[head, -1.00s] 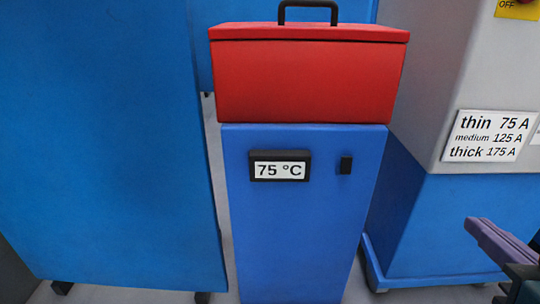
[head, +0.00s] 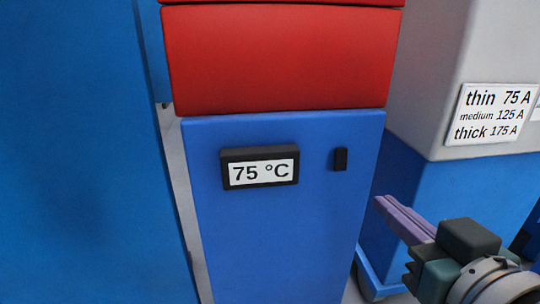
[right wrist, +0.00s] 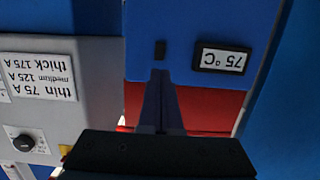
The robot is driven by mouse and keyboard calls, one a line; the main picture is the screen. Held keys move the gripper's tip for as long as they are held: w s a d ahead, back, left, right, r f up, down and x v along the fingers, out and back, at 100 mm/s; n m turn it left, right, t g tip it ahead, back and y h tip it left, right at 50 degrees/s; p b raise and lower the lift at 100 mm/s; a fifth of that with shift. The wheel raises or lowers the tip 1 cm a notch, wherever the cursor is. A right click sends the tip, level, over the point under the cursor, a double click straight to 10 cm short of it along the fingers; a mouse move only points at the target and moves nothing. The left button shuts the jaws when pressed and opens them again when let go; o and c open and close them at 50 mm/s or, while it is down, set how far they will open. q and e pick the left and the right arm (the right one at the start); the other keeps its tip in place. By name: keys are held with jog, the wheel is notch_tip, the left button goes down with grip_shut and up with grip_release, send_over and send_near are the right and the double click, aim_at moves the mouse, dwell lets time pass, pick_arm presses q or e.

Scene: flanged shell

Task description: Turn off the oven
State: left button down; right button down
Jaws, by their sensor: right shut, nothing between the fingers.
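The oven is a blue cabinet (head: 270,240) with a red upper box (head: 275,60). Its front carries a display (head: 260,172) reading 75 °C and a small black switch (head: 340,159) to the right of it. In the right wrist view, which is upside down, the switch (right wrist: 160,49) and the display (right wrist: 222,60) also show. My right gripper (head: 380,203) is shut and empty, below and to the right of the switch in the head view. In the right wrist view its fingertips (right wrist: 161,72) appear just beside the switch; I cannot tell the gap. My left gripper is not in view.
A grey and blue machine (head: 440,90) with an amperage label (head: 495,113) stands to the right, close to my right arm. A large blue panel (head: 80,150) stands to the left. A narrow strip of floor shows between panel and oven.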

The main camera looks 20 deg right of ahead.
aim_at(342, 165)
jog(key=b+x, duration=0.2)
jog(key=x, duration=1)
jog(key=shift+w+d, duration=0.15)
jog(key=shift+w, duration=0.1)
